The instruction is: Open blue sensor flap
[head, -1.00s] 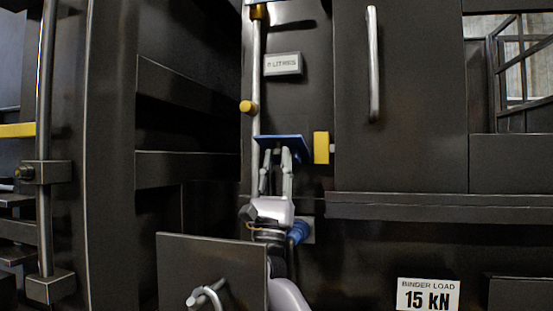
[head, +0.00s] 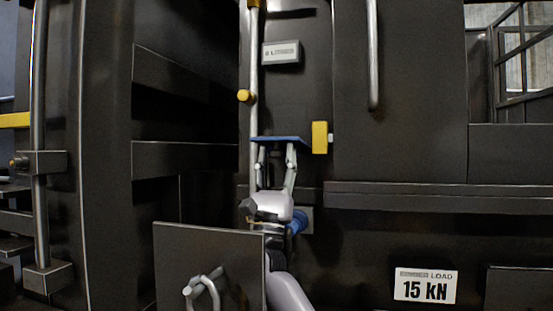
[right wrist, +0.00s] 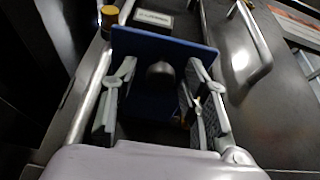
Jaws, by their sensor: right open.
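The blue sensor flap (head: 279,139) shows in the head view as a thin, nearly edge-on plate, sticking out from the dark machine front. It also shows in the right wrist view (right wrist: 150,43) as a broad blue plate beyond the fingers. My right gripper (head: 275,153) points up just under the flap, its fingers open and spread. In the right wrist view the gripper (right wrist: 160,72) has nothing gripped, and a dark rounded knob (right wrist: 160,70) shows between the fingers. Whether the fingertips touch the flap I cannot tell.
A yellow block (head: 319,137) sits just right of the flap. A vertical metal rod (head: 253,75) with a yellow knob (head: 243,96) runs at its left. A litres label (head: 281,52) is above.

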